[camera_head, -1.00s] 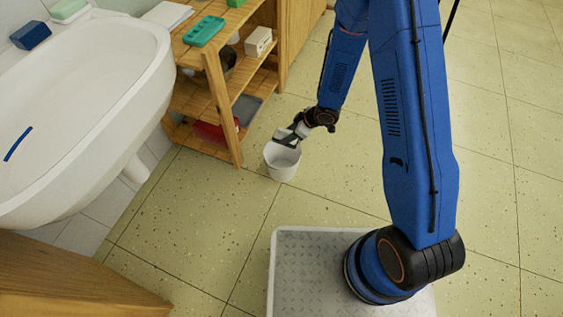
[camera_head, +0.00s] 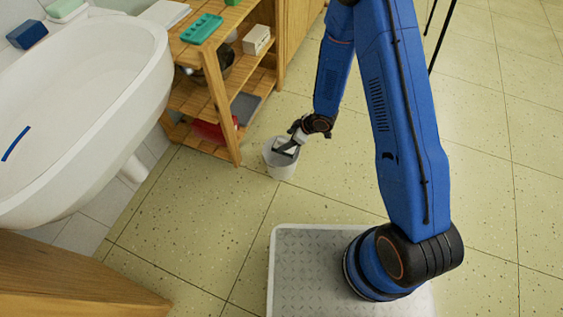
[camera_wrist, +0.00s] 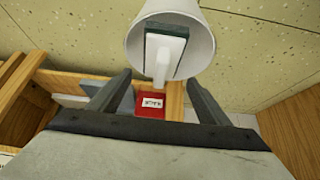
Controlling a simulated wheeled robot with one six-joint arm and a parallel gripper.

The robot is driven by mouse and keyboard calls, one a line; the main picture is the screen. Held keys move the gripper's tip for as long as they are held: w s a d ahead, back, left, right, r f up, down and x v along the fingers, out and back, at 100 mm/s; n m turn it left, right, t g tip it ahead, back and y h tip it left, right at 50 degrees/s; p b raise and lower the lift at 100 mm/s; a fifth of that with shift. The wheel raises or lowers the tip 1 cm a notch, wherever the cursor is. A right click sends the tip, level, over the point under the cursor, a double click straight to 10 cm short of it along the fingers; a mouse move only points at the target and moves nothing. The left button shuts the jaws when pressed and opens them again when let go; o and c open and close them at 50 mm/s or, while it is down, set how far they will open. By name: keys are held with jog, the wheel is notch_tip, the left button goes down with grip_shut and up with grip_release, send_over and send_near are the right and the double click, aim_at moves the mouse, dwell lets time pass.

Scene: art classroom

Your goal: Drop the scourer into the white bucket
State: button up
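The white bucket (camera_head: 281,168) stands on the floor beside the wooden shelf. In the wrist view its round mouth (camera_wrist: 207,57) faces me at the top. The scourer (camera_wrist: 164,50), a dark green pad with a white handle, shows within the mouth, its handle end towards my gripper. I cannot tell whether it touches the bucket's bottom. My gripper (camera_wrist: 158,78) is open, its fingers spread wide with a gap to the scourer. In the head view my gripper (camera_head: 289,146) is at the bucket's mouth, where the scourer is hard to make out.
The wooden shelf (camera_head: 222,110) stands just behind and left of the bucket, with a teal tray (camera_head: 203,28) and a white box (camera_head: 257,40). A red item (camera_wrist: 150,107) lies low in it. A white sink (camera_head: 85,90) is at left.

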dwell(0.3)
jog(key=v, duration=1.7)
jog(key=shift+r, duration=0.2)
